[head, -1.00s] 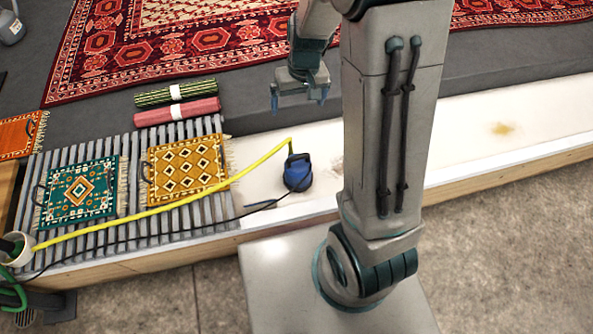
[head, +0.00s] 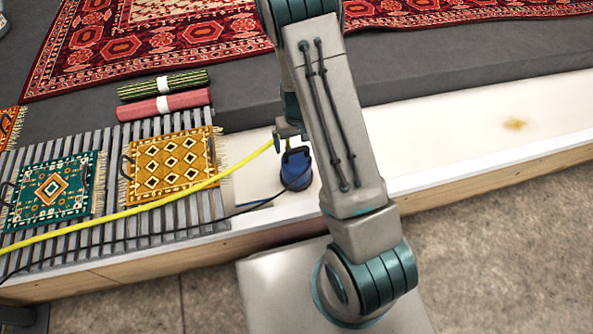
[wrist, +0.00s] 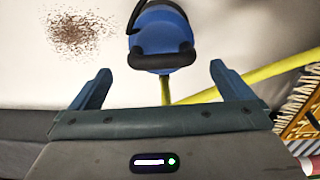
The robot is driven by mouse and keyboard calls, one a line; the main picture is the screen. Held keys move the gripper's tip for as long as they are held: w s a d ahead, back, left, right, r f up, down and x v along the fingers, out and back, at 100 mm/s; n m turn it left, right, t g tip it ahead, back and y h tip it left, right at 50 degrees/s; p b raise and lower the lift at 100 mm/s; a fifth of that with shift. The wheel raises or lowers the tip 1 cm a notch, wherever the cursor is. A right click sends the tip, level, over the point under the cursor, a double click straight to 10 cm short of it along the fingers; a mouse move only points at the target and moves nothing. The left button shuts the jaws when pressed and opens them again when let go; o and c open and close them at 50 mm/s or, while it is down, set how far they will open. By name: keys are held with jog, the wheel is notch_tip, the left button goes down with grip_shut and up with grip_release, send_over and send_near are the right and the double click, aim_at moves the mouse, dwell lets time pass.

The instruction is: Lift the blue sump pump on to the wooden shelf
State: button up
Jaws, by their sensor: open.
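The blue sump pump (head: 296,172) stands upright on the pale floor of the trough, right of the slatted rack. It has a black handle on top, and a yellow hose and a black cable run from it to the left. My gripper (head: 289,133) is at the pump's far side in the head view, partly hidden by my arm. In the wrist view the pump (wrist: 162,40) lies ahead of the open fingers of my gripper (wrist: 154,84), roughly centred, with nothing between the fingertips but the hose beyond. I cannot make out the wooden shelf.
A slatted rack (head: 112,225) on the left bears a teal rug (head: 52,192) and a gold rug (head: 170,165). The yellow hose (head: 150,207) crosses it. Two rolled rugs (head: 163,106) lie behind.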

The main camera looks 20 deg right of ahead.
aim_at(296, 151)
jog(key=shift+w+a+f+b, duration=0.1)
jog(key=shift+f+b, duration=1.55)
jog(key=shift+f, duration=1.45)
jog(key=shift+r, duration=0.1)
jog(key=c, duration=1.9)
